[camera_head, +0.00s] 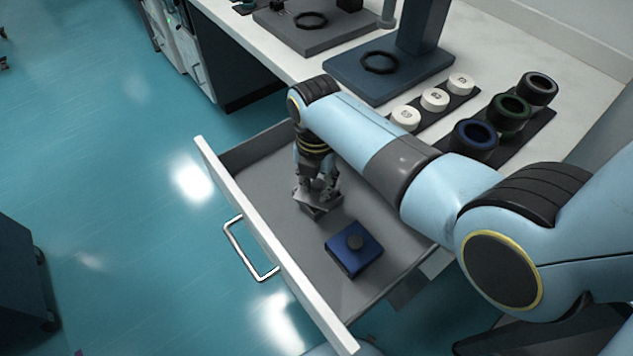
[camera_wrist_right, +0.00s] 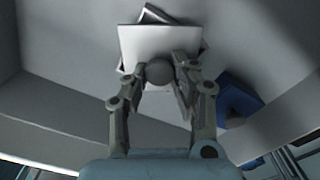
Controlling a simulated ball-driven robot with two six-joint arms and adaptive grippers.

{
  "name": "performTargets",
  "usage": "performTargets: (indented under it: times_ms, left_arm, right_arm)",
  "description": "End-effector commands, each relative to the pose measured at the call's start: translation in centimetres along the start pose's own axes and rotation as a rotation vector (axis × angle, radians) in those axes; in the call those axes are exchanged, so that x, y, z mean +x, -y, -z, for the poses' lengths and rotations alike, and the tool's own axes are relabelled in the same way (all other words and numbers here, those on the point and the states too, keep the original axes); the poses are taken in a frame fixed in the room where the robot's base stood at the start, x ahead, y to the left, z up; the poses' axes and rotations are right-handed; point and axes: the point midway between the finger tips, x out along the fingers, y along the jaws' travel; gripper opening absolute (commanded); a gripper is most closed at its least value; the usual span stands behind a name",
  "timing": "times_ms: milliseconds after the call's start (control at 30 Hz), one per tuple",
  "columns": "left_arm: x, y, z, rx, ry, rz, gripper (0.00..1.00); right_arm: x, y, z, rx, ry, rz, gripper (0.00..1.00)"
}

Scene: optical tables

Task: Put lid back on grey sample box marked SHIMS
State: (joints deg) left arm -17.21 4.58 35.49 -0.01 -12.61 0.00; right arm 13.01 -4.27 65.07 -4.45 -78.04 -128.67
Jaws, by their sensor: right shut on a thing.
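My right gripper (camera_head: 317,187) points down into the open drawer and is shut on the round knob (camera_wrist_right: 159,72) of a grey lid. The lid (camera_wrist_right: 150,42) is a flat square plate. The grey sample box (camera_head: 322,211) is under the lid on the drawer floor, mostly hidden. In the wrist view a dark corner of the box (camera_wrist_right: 152,13) shows past the lid's far edge, and the lid looks turned relative to it. I cannot tell if lid and box touch. No SHIMS marking is readable. My left gripper is not in view.
A blue box (camera_head: 355,262) with a dark knob stands nearby in the drawer (camera_head: 300,270). The drawer walls surround both boxes. On the bench behind are white round pieces (camera_head: 434,99), dark rings (camera_head: 473,137) and a blue stand (camera_head: 345,75).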

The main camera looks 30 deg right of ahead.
Motion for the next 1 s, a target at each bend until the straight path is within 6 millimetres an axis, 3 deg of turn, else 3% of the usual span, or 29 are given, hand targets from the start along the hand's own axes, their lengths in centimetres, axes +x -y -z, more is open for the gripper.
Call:
performTargets:
  times_ms: [1000]
  left_arm:
    - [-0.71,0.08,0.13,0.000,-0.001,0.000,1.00]
  right_arm:
    - [-0.04,0.01,0.07,0.000,0.000,0.000,0.00]
